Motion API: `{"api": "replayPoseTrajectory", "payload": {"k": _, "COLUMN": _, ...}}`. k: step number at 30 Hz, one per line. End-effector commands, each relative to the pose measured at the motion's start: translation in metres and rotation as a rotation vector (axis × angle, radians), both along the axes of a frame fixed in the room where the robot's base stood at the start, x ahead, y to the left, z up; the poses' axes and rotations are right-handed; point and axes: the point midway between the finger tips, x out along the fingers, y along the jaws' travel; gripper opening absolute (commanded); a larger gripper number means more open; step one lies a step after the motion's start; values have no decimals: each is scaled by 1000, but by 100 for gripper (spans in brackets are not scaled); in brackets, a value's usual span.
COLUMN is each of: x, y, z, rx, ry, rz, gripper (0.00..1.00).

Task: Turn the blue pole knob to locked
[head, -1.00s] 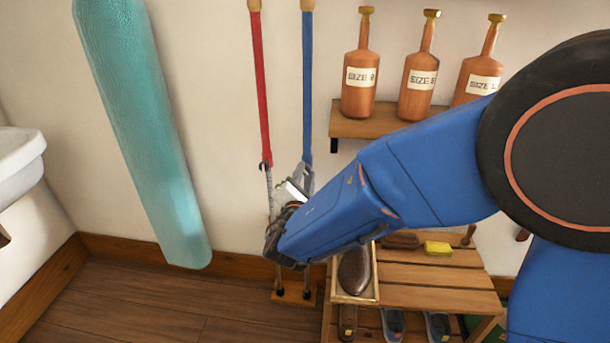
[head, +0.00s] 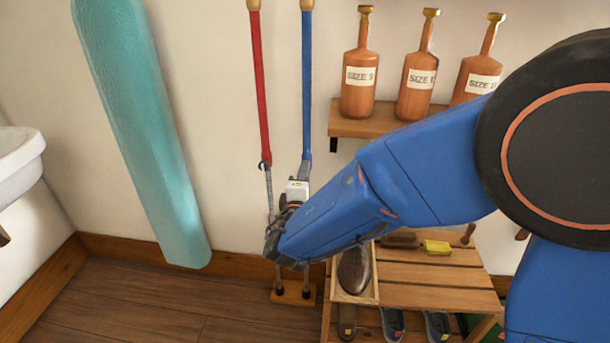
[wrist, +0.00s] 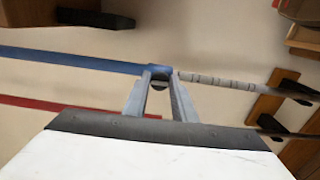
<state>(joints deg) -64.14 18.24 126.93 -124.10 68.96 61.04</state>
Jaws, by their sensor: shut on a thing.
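The blue pole (head: 307,90) stands upright against the wall, right of the red pole. In the wrist view the blue pole (wrist: 75,62) runs sideways and meets a pale marked lower shaft (wrist: 225,82). My gripper (wrist: 159,76) is shut on the knob (wrist: 160,84) at this joint; only a small dark part of the knob shows between the fingertips. In the head view my wrist and arm hide the knob and much of the lower shaft. I cannot read whether the knob is at locked.
The red pole (head: 260,90) stands close on the left. A teal ironing-board-like panel (head: 140,130) leans further left. Bottles stand on a wall shelf (head: 375,128) at right. A slatted wooden rack (head: 430,290) with shoes and a tray is below my arm.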

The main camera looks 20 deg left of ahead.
Motion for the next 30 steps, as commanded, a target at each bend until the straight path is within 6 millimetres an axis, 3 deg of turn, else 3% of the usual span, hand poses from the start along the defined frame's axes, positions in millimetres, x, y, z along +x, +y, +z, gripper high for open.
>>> {"api": "replayPoseTrajectory", "payload": {"k": 16, "x": 0, "y": 0, "z": 0, "rx": 26, "ry": 6, "rz": 0, "gripper": 2}}
{"api": "replayPoseTrajectory", "payload": {"k": 17, "x": 0, "y": 0, "z": 0, "rx": 26, "ry": 6, "rz": 0, "gripper": 26}}
{"api": "replayPoseTrajectory", "payload": {"k": 19, "x": 0, "y": 0, "z": 0, "rx": 25, "ry": 6, "rz": 0, "gripper": 42}}
{"api": "replayPoseTrajectory", "payload": {"k": 30, "x": -3, "y": 0, "z": 0, "rx": 25, "ry": 6, "rz": 1, "gripper": 42}}
